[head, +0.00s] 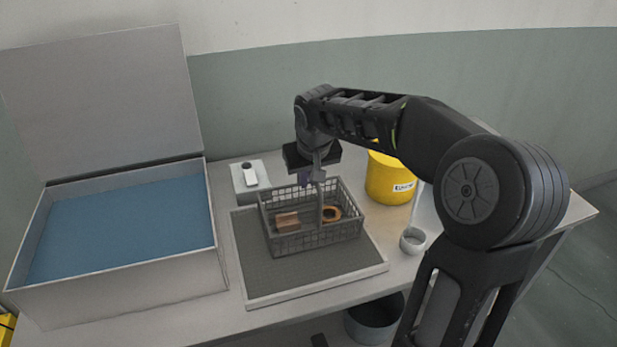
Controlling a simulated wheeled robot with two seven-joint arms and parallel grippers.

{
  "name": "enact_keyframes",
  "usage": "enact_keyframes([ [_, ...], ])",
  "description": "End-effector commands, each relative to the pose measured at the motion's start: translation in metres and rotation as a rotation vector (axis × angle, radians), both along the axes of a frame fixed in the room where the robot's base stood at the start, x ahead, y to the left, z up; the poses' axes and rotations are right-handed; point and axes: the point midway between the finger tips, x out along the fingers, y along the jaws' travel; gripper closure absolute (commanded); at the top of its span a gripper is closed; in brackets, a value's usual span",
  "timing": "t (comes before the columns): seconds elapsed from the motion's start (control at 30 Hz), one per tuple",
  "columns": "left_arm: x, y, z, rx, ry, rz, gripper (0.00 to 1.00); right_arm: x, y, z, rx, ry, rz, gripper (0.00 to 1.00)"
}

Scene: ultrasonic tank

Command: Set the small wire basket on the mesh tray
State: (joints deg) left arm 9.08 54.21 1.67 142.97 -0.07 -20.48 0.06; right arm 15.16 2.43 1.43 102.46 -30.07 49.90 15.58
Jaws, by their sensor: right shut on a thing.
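The small wire basket (346,228) is grey and looks level. It holds a brown block (287,221) and an orange ring (331,213). The mesh tray (340,277) is a grey mesh with a pale rim. The basket is over the tray's back part, within its outline or close to it. I cannot tell if it touches the mesh or hangs just above. My right gripper (317,178) comes down from above and is shut on the basket's middle upright handle. The tray's back right corner is hidden by the basket. My left gripper is out of view.
An open tank (130,275) of blue liquid stands left, its lid (100,100) raised. A small pale box (250,178) is behind the tray. A yellow bucket (388,180) and a white cup (412,240) stand right. The tray's front is bare. A bin (372,322) is below the table.

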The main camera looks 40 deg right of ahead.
Motion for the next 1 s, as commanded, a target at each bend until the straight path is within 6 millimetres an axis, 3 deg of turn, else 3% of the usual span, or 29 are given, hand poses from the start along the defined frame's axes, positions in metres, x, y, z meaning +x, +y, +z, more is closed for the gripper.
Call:
enact_keyframes([
  [0.17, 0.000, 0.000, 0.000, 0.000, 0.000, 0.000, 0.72, 0.000, 0.000, 0.001, 0.000, -0.002, -0.001, 1.00],
  [0.2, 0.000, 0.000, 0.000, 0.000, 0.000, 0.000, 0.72, 0.000, 0.000, 0.000, 0.001, 0.001, -0.001, 0.87],
  [0.43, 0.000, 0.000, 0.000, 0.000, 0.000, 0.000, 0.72, 0.000, 0.000, 0.000, 0.001, 0.001, -0.001, 0.69],
  [0.77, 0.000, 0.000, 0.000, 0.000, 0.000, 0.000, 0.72, -0.001, 0.000, 0.003, 0.000, 0.000, -0.001, 0.69],
  [1.0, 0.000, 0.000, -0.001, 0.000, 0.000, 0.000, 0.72, -0.010, 0.005, 0.029, -0.001, -0.003, -0.001, 0.69],
])
